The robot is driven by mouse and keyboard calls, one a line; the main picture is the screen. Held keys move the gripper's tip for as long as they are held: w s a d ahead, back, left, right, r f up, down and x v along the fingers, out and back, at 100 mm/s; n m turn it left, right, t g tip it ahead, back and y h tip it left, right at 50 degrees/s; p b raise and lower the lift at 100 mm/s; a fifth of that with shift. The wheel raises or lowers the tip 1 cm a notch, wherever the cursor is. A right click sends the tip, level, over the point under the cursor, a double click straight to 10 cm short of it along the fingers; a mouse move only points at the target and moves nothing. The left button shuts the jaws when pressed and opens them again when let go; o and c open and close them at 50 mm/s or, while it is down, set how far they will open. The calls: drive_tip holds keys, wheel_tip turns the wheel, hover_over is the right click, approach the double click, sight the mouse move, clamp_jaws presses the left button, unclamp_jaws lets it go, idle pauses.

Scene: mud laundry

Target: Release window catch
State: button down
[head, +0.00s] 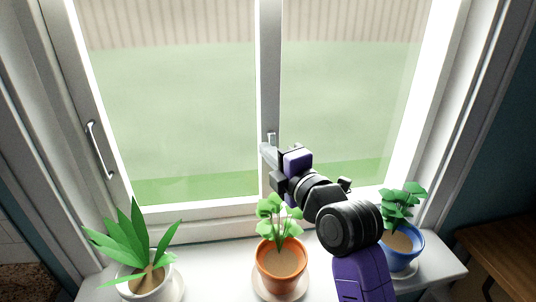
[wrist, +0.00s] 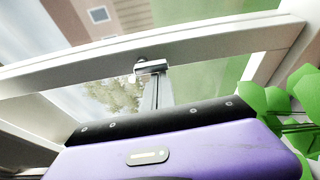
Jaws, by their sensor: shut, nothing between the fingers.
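The window (head: 268,60) has two glass panes and a white centre post. A small metallic catch (head: 271,138) sits on this post, just beyond my gripper (head: 266,151). In the wrist view the catch (wrist: 151,67) is a short light bar across the frame, directly ahead of my fingertips (wrist: 154,80). My fingers are shut with nothing between them. Their tips overlap the catch's lower edge in the wrist view; I cannot tell whether they touch it. Part of the catch's base is hidden behind my gripper in the head view.
A long bar handle (head: 100,149) is on the left window frame. On the sill (head: 215,258) stand a white-potted plant (head: 150,284), an orange pot (head: 281,266) below my gripper, and a blue pot (head: 402,250) right of my arm. A wooden table (head: 510,252) is at the right.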

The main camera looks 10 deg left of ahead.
drive_tip(key=shift+d+f+n+b, duration=0.1)
drive_tip(key=shift+n+b, duration=0.4)
drive_tip(key=shift+b, duration=0.15)
drive_tip(key=d+n+h+b, duration=0.1)
drive_tip(key=n, duration=0.2)
drive_tip(key=d+n+h+b, duration=0.1)
drive_tip(key=n+h, duration=0.1)
drive_tip(key=n, duration=0.2)
drive_tip(key=w+n+g+h+b, duration=0.1)
drive_tip(key=n+h, duration=0.1)
drive_tip(key=n, duration=0.2)
drive_tip(key=shift+d+r+b, duration=0.35)
drive_tip(key=shift+d+r, duration=0.05)
drive_tip(key=shift+s+f, duration=0.1)
